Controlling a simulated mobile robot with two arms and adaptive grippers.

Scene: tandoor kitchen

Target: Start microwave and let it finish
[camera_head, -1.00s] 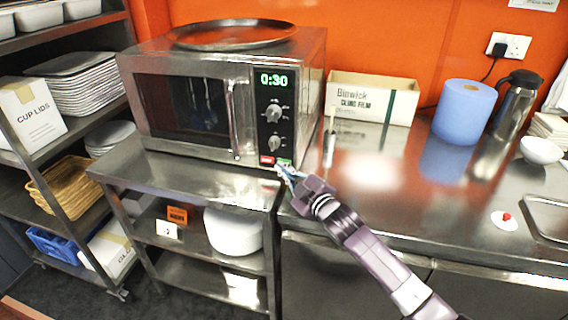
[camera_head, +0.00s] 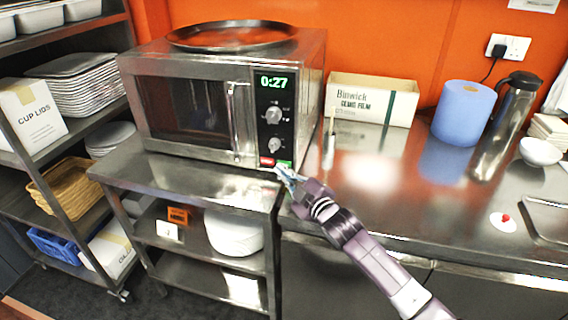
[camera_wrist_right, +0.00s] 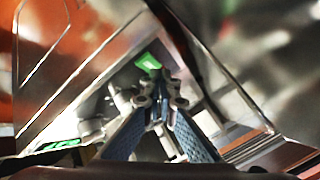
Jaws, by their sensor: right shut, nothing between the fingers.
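The steel microwave (camera_head: 187,108) stands on a steel shelf unit with its door shut. Its green display (camera_head: 273,82) reads 0:27. Below the display are two knobs (camera_head: 273,115), a red button (camera_head: 267,161) and a green button (camera_head: 284,165) at the bottom of the panel. My right gripper (camera_head: 280,172) is shut and empty, its tips close by the green button. In the right wrist view the shut fingers (camera_wrist_right: 157,100) point at the green button (camera_wrist_right: 148,62); whether they touch it I cannot tell. My left gripper is not in view.
A round tray (camera_head: 232,35) lies on top of the microwave. The steel counter (camera_head: 375,185) to the right holds a cardboard film box (camera_head: 372,98), a blue paper roll (camera_head: 463,113) and a steel flask (camera_head: 505,125). A storage rack stands at the left.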

